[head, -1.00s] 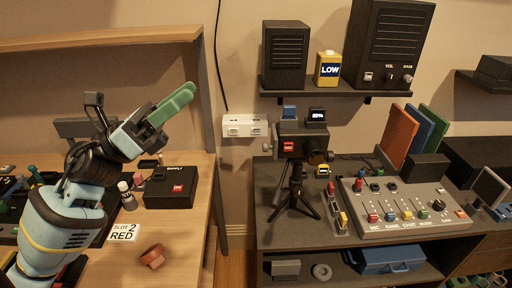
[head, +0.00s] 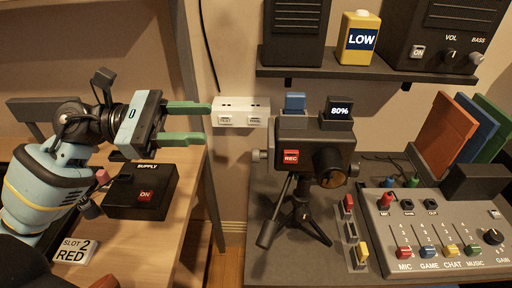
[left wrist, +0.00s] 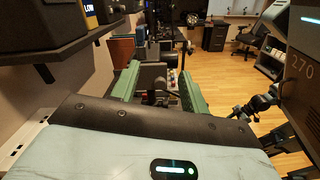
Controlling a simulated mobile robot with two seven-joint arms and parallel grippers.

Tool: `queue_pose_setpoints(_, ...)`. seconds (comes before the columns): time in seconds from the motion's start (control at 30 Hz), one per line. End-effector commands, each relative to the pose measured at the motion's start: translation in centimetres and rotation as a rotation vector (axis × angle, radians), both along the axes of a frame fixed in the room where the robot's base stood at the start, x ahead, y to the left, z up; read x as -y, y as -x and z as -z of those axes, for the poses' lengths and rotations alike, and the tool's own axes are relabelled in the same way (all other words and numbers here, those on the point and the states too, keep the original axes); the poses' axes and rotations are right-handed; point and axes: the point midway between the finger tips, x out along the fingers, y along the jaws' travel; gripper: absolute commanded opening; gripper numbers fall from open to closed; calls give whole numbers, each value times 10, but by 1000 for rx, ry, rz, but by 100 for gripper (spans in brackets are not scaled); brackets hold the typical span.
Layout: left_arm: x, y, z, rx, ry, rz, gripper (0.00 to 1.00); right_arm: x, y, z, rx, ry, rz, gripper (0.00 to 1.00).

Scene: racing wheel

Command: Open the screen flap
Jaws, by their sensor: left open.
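The dark video camera (head: 308,150) stands upright on a small black tripod (head: 300,215), with a red REC button (head: 291,157) on the side facing me. A block reading 80% (head: 339,112) and a blue block (head: 294,102) sit on top. I cannot pick out the screen flap clearly. My left gripper (head: 208,122) is open and empty, left of the camera and apart from it, its green fingers pointing right toward it. The left wrist view shows both fingers spread (left wrist: 160,85), with dark, unclear shapes between them. My right gripper is not in view.
A white wall socket box (head: 240,112) is just beyond the fingertips. A shelf (head: 300,72) with speakers and a yellow LOW block (head: 358,38) hangs above the camera. A mixer panel (head: 440,235) lies right of the tripod. A black supply box (head: 142,192) lies below my left gripper.

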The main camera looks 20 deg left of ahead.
Motion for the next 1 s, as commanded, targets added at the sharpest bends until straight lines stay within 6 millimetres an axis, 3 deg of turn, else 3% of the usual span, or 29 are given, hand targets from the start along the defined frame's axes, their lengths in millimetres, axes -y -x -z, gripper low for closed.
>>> queue_pose_setpoints(0.03,0,-4,32,-36,0,0,45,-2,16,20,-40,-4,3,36)
queue_pose_setpoints(0.1,0,-6,51,-57,0,0,45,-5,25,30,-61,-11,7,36)
queue_pose_setpoints(0.23,0,-7,69,-77,1,0,45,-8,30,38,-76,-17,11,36)
queue_pose_setpoints(0.57,3,-8,69,-78,1,0,45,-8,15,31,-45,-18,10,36)
queue_pose_setpoints(1.0,58,-24,66,-75,4,1,45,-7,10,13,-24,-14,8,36)
